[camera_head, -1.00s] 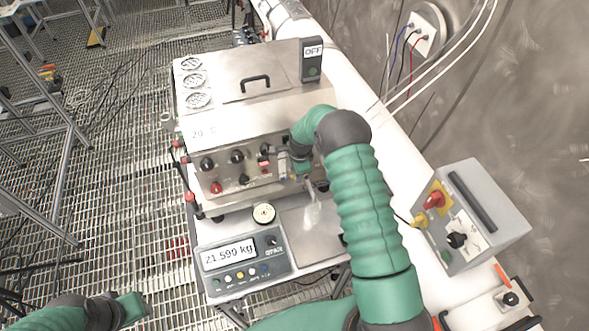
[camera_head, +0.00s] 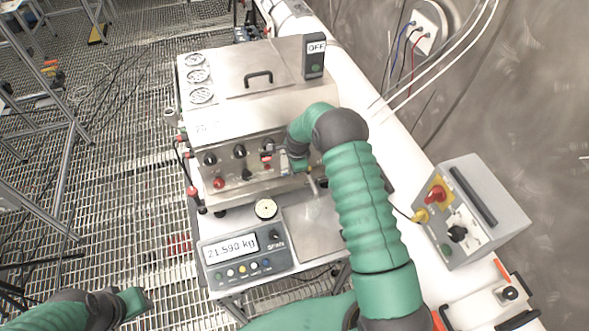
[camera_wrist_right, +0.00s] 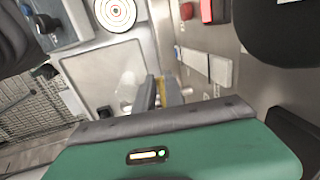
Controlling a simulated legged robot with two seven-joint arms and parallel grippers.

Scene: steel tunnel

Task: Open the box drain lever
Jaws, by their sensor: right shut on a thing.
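The steel box (camera_head: 260,125) stands on the bench, with a front panel of knobs and small valves. My right gripper (camera_head: 292,160) is at the right part of this panel, largely hidden by my own green arm. In the right wrist view, the two grey fingers (camera_wrist_right: 160,92) are close together with a narrow yellowish piece between them, next to the steel panel. This piece appears to be the drain lever, but most of it is hidden, so its angle cannot be told. My left gripper (camera_head: 135,302) is low at the left, away from the box; its jaws are not clear.
A scale with a display (camera_head: 240,252) and a steel plate (camera_head: 310,228) sits before the box. A round gauge-like disc (camera_head: 265,209) lies beside the plate. A grey switch box (camera_head: 470,212) stands on the right. Grated floor fills the left.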

